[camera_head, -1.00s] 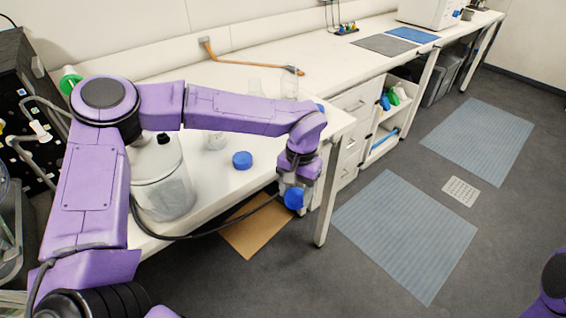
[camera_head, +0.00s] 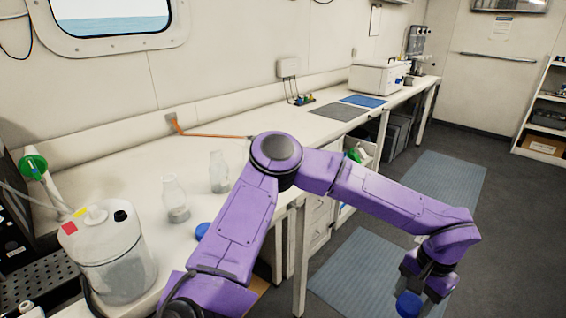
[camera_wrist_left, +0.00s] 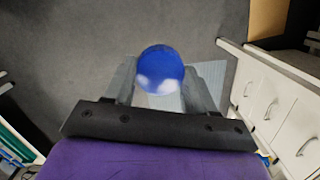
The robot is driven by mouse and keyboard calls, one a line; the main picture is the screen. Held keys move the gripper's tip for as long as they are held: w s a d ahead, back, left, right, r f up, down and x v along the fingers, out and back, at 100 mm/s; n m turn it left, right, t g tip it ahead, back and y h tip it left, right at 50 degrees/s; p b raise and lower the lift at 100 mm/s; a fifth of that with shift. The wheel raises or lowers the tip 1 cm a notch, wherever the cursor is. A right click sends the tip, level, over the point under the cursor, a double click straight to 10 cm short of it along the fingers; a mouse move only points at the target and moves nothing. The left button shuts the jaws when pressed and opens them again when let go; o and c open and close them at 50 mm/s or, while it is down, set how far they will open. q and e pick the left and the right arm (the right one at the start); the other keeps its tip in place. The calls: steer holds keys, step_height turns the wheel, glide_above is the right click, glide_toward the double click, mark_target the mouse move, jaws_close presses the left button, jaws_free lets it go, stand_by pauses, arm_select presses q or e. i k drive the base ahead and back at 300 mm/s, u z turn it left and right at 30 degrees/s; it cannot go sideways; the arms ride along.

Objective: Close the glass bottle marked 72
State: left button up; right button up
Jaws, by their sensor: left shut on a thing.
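My left gripper (camera_head: 425,285) is shut on a blue cap (camera_head: 408,305), held out over the floor beyond the bench's front edge. The cap also shows between the fingers in the left wrist view (camera_wrist_left: 160,68). Two clear glass bottles without caps stand upright on the white bench: a nearer bottle (camera_head: 175,200) and a farther bottle (camera_head: 219,173). No number can be read on either, so I cannot tell which is 72. A second blue cap (camera_head: 203,230) lies on the bench, partly behind my left arm. My right gripper is out of view.
A large translucent carboy (camera_head: 118,262) stands on the bench at the near left, by a dark perforated rack (camera_head: 40,283). An orange hose (camera_head: 205,134) lies along the back. Drawers (camera_head: 320,225) are under the bench. Blue-grey mats (camera_head: 365,275) lie on the floor.

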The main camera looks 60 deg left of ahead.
mark_target(218, 173)
steer(key=i, duration=1.7)
steer(key=u, duration=3.35)
